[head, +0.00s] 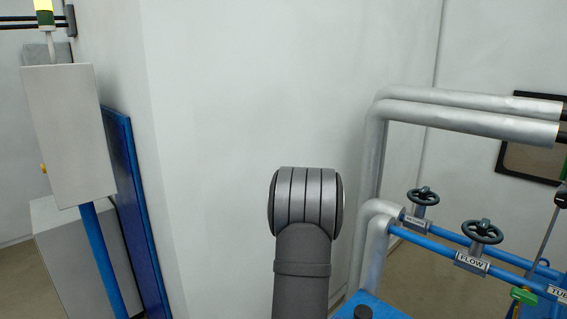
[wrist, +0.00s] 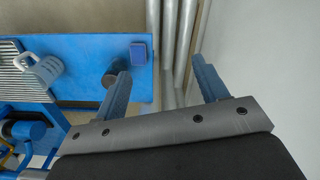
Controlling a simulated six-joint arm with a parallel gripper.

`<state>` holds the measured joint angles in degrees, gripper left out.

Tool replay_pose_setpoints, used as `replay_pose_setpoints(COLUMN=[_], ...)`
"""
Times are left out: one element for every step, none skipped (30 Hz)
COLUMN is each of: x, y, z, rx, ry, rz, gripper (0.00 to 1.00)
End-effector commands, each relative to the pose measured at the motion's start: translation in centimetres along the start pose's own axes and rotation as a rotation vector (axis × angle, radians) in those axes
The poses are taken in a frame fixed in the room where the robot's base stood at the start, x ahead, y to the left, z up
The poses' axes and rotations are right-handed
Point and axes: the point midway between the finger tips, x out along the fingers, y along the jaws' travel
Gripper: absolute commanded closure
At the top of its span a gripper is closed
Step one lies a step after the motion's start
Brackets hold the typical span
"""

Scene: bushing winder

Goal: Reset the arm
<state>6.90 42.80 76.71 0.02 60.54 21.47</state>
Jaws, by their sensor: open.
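My gripper (wrist: 163,82) shows in the wrist view with its two blue-grey fingers wide apart and nothing between them. One finger reaches over the edge of a blue bench top, close to a dark round knob or post; I cannot tell whether they touch. The other finger is in front of the pale wall. In the head view my grey arm stands upright at the lower middle, and the gripper itself is not seen there.
Silver pipes (head: 470,113) run along the wall at the right. Blue pipes with a FLOW valve (head: 483,233) and another handwheel (head: 423,197) lie below them. A grey cabinet (head: 68,135) stands at the left. In the wrist view, a grey-blue padlock-shaped piece (wrist: 42,72) lies on the blue bench (wrist: 90,55).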

Motion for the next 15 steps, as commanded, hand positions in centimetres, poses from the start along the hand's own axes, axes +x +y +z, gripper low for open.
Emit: replay_pose_setpoints(x=[-0.7, -1.1, -1.6, -2.1, -2.4, -1.8, -1.5, -1.2, -0.9, -0.7, -0.5, -0.2, 0.0, 0.2, 0.5], y=[-0.7, -1.1, -1.5, -1.9, -1.9, -1.1, -0.7, -0.4, 0.1, 0.5, 0.8, 1.2, 1.5, 1.9, 2.2], z=[0.6, 0.9, 1.3, 1.4, 1.2, 0.3, -0.2, -0.7, -1.3, -1.7, -2.1, -2.6, -3.0, -3.3, -3.7], rx=[-0.026, -0.041, -0.063, -0.090, -0.112, -0.103, -0.098, -0.094, -0.088, -0.083, -0.078, -0.072, -0.067, -0.062, -0.056], ry=[0.003, 0.003, 0.003, 0.004, 0.004, 0.000, -0.001, -0.001, -0.001, 0.000, 0.000, 0.000, 0.000, 0.000, 0.000], rz=[-0.001, -0.001, -0.001, -0.001, -0.001, 0.001, 0.001, 0.001, 0.001, 0.001, 0.000, 0.000, 0.000, 0.000, 0.000], gripper=[0.34, 0.34, 0.34, 0.34, 0.34, 0.34, 0.34, 0.34, 0.34, 0.34, 0.34, 0.34, 0.34, 0.34, 0.34])
